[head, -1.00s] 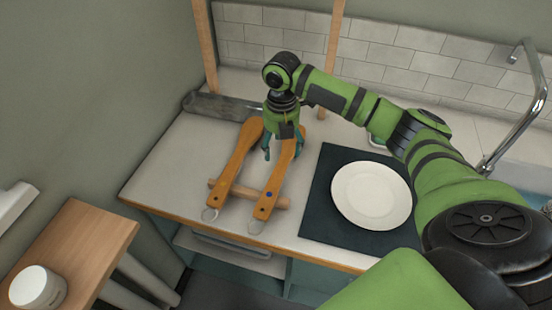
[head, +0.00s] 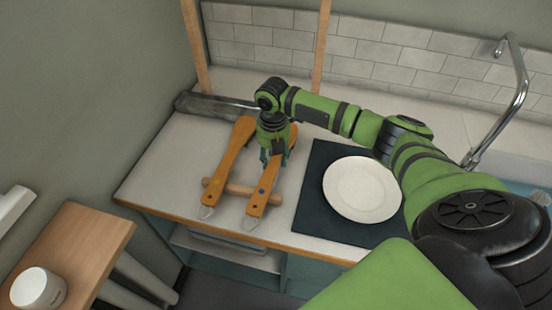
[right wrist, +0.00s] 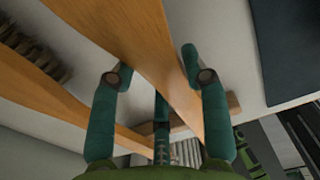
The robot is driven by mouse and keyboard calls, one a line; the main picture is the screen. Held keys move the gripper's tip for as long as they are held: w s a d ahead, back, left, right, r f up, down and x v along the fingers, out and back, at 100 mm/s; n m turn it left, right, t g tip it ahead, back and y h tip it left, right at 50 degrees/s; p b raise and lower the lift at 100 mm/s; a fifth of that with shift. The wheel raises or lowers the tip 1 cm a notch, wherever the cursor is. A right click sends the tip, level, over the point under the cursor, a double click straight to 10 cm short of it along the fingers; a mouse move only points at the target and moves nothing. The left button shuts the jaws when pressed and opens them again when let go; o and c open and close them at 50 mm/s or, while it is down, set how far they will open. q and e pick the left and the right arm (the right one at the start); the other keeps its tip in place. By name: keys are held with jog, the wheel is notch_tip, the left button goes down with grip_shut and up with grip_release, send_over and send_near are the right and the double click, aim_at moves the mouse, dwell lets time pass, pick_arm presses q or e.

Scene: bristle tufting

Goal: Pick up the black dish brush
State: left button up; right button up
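Two brushes with orange-brown wooden handles lie side by side on the counter, the left brush (head: 228,165) and the right brush (head: 259,196), which has a blue dot. Dark bristles (right wrist: 30,48) show at the left of the right wrist view. I cannot tell from the handles which one is the black dish brush. My right gripper (head: 272,158) is over the right brush and hides part of it. In the right wrist view my right gripper (right wrist: 155,70) is open, its fingers on either side of a wooden handle (right wrist: 150,45). My left gripper is out of view.
A wooden rod (head: 240,189) lies crosswise under the handles. A white plate (head: 362,190) rests on a dark mat (head: 312,210) to the right. A grey roll-like object (head: 210,104) lies behind the brushes. A tap (head: 518,85) stands at far right.

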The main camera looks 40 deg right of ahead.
jog(key=shift+c, duration=0.6)
jog(key=shift+r, duration=0.6)
notch_tip(320, 180, up, 3)
jog(key=shift+w+f+b, duration=0.1)
jog(key=shift+f+b, duration=0.05)
jog(key=shift+b, duration=0.3)
pick_arm(q)
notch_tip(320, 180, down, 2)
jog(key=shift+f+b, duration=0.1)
jog(key=shift+b, duration=0.55)
pick_arm(e)
jog(key=s+d+r, duration=0.5)
jog(key=s+r, duration=0.2)
jog(key=s, duration=0.3)
jog(key=shift+s+d, duration=0.25)
jog(key=shift+d, duration=0.05)
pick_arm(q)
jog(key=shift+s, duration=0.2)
